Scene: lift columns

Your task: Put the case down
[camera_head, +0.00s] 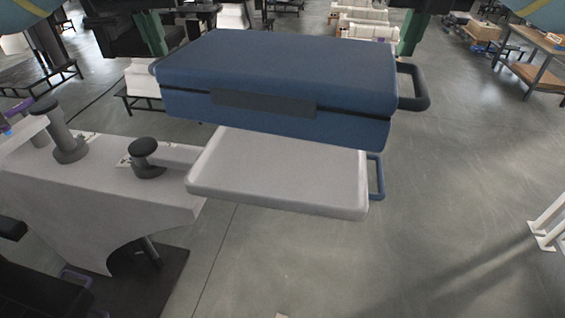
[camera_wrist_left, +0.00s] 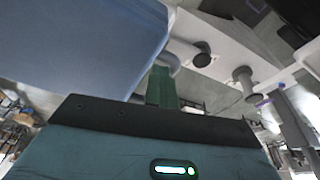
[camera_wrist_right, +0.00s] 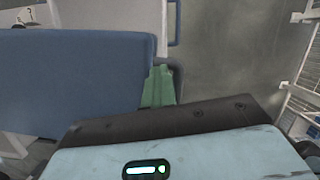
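The blue case (camera_head: 280,75) is level, with a dark seam along its front and a handle at each end. It appears held in the air above a white slab-like surface (camera_head: 280,178); the gap below it is hard to judge. My left gripper (camera_head: 151,35) is at the case's left end, its green fingers at the handle (camera_wrist_left: 176,58) in the left wrist view. My right gripper (camera_head: 411,35) is at the right handle (camera_head: 422,88), also seen in the right wrist view (camera_wrist_right: 178,80). Both appear shut on the handles; the fingertips are partly hidden.
A blue handle-like loop (camera_head: 377,177) sticks out from the white surface's right side. A white bench (camera_head: 90,185) with dark round-topped posts (camera_head: 146,155) stands close on the left. Open grey floor lies to the right, with a white frame (camera_head: 550,225) at the edge.

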